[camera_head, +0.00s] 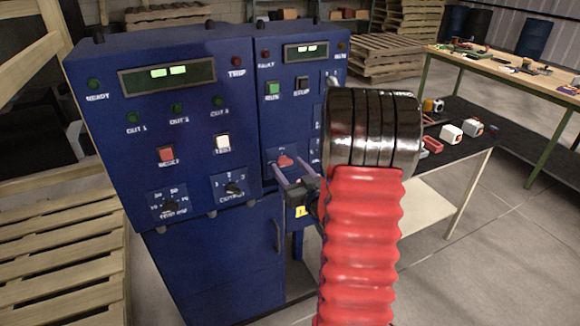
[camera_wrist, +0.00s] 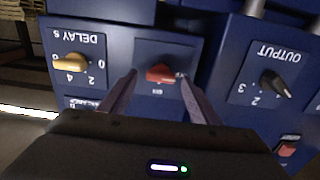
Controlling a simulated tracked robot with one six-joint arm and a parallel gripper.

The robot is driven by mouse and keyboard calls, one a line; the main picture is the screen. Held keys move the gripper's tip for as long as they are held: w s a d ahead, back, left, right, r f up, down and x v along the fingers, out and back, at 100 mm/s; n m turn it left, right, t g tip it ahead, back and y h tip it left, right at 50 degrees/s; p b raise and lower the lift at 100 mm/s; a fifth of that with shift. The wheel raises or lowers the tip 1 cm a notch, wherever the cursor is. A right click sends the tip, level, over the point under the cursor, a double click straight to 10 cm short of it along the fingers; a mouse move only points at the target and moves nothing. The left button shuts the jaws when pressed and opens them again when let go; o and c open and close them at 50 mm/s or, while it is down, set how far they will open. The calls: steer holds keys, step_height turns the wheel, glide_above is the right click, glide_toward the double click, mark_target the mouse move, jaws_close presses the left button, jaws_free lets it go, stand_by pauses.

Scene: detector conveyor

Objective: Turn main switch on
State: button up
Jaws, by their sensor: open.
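The main switch looks to be the red rotary knob (camera_head: 285,161) low on the right-hand blue cabinet's front. In the wrist view, which is upside down, the red knob (camera_wrist: 161,73) lies roughly level across its dark plate, with a small label below it. My gripper (camera_head: 290,175) is open in front of the knob. In the wrist view, the fingers of my gripper (camera_wrist: 158,78) stand apart, one on each side of the knob. I cannot tell whether either finger touches it.
Close by are a yellow delay knob (camera_wrist: 72,62) and a black output knob (camera_wrist: 274,84). The left cabinet has a red reset button (camera_head: 166,154) and a white button (camera_head: 222,142). A black-topped table (camera_head: 470,150) stands right; wooden pallets (camera_head: 60,260) lie left.

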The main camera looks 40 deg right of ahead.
steer(key=shift+w+d, duration=0.1)
steer(key=shift+w, duration=0.45)
steer(key=shift+c, duration=0.7)
